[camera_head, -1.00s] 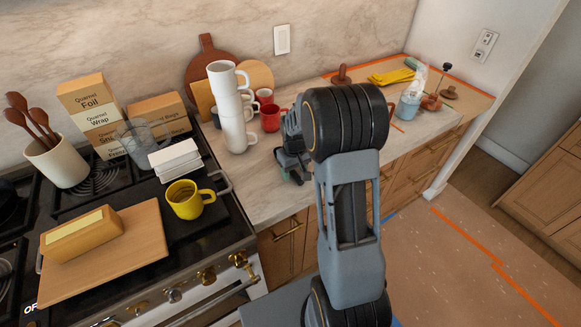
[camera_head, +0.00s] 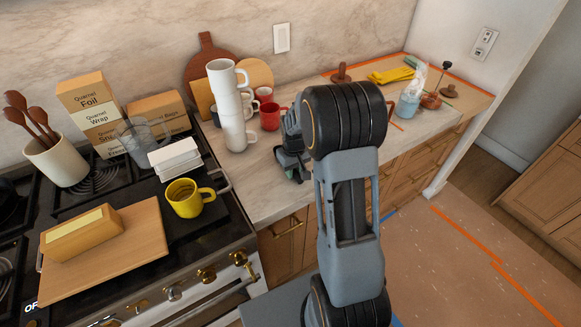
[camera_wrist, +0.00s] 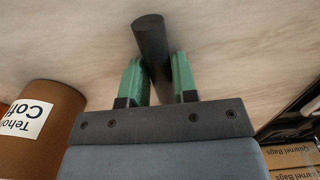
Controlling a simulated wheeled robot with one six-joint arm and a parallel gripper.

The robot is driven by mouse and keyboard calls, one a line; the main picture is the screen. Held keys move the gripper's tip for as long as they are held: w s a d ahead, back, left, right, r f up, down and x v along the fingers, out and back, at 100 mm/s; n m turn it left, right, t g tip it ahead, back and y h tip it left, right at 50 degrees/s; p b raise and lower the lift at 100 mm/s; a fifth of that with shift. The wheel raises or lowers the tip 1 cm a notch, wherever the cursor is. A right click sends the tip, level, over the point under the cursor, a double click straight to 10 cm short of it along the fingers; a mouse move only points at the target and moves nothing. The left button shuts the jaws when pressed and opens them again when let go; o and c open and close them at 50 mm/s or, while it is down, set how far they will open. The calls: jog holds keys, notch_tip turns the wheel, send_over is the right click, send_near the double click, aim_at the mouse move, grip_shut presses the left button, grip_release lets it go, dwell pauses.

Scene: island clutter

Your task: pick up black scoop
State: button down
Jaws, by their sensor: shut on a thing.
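In the wrist view, my gripper (camera_wrist: 158,80) has its two green fingers on either side of a black cylindrical handle (camera_wrist: 151,42), which I take to be the black scoop's. The fingers are shut on it. The handle slants up past the fingertips toward the pale counter or wall surface; its lower part is hidden behind the gripper body. In the head view, my gripper (camera_head: 294,168) is low over the marble counter, mostly hidden by my arm. The scoop cannot be made out there.
White stacked mugs (camera_head: 229,105) and a red mug (camera_head: 270,116) stand left of my gripper. A brown canister (camera_wrist: 52,110) is at the wrist view's left. A yellow mug (camera_head: 187,198) sits on the stove.

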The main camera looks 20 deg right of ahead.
jog(key=shift+r, duration=0.45)
jog(key=r, duration=0.1)
jog(key=r+b, duration=0.1)
jog(key=shift+a+r, duration=0.3)
jog(key=shift+r, duration=0.1)
jog(key=s+a+r+b, duration=0.2)
jog(key=s+a+r, duration=0.3)
jog(key=a+r, duration=0.4)
jog(key=a, duration=0.3)
jog(key=shift+a+r, duration=0.15)
jog(key=shift+a, duration=0.1)
jog(key=shift+s, duration=0.1)
jog(key=c, duration=1.4)
grip_release()
grip_shut()
